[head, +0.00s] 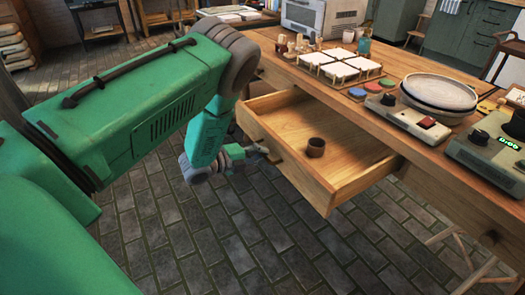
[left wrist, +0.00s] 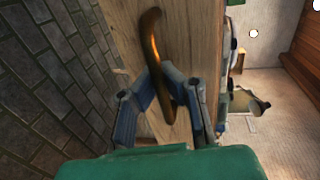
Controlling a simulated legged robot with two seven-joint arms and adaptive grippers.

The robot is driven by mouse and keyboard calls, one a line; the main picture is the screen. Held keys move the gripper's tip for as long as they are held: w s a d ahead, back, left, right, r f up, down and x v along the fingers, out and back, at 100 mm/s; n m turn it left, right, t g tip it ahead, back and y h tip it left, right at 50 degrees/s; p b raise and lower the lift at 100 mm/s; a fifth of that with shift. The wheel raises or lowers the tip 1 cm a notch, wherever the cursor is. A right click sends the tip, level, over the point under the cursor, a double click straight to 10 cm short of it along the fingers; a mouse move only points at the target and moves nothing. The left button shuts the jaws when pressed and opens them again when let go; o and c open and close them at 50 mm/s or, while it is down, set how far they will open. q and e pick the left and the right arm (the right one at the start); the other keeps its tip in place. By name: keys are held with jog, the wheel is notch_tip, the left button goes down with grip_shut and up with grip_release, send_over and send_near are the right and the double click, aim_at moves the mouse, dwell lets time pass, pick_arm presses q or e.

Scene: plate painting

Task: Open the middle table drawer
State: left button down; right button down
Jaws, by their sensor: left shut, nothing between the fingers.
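The wooden table drawer (head: 345,178) stands pulled out from the table front, its inside in plain view. My left gripper (head: 262,151) is at the drawer's front panel, by the handle. The left wrist view shows the curved brown handle (left wrist: 152,40) on the wooden drawer front (left wrist: 125,25). There my left gripper (left wrist: 172,78) has its fingers drawn together at the handle's lower part, shut with nothing held between them. Whether the fingertips touch the handle I cannot tell. My right gripper is not in view.
The wooden table top (head: 300,85) carries white square tiles (head: 340,65), coloured paint discs (head: 365,88), a device with round plates (head: 440,92) and a green device with a display (head: 490,145). The brick floor (head: 230,245) before the drawer is clear.

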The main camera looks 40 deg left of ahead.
pick_arm(q)
jog(key=shift+s+d+f, duration=0.25)
jog(key=shift+s+f, duration=0.05)
jog(key=shift+s, duration=0.1)
jog(key=c, duration=1.6)
grip_release()
jog(key=shift+w, duration=0.1)
jog(key=shift+r, duration=0.15)
